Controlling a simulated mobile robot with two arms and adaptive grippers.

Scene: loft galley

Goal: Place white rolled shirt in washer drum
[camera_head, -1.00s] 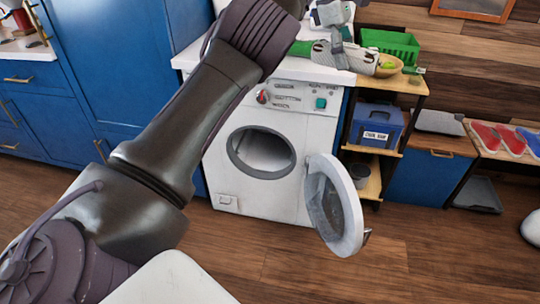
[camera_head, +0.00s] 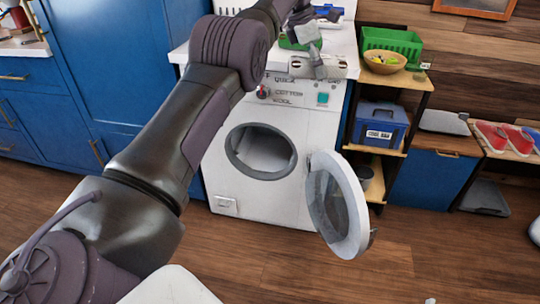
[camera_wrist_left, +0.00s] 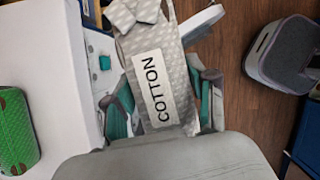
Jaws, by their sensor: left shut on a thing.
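The white rolled shirt (camera_wrist_left: 150,60) is pale grey-white with a faint pattern and a "COTTON" label. My left gripper (camera_wrist_left: 165,105) is shut on it, with green-padded fingers on either side. The drum opening (camera_head: 262,152) is dark-rimmed and looks empty in the part I see. My right gripper is not in view.
The open door juts out over the wooden floor. A shelf at the right holds a green basket (camera_head: 392,43), a bowl (camera_head: 384,65) and a blue box (camera_head: 378,127). A green object (camera_wrist_left: 17,130) lies on the washer top. Blue cabinets (camera_head: 110,80) stand at the left.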

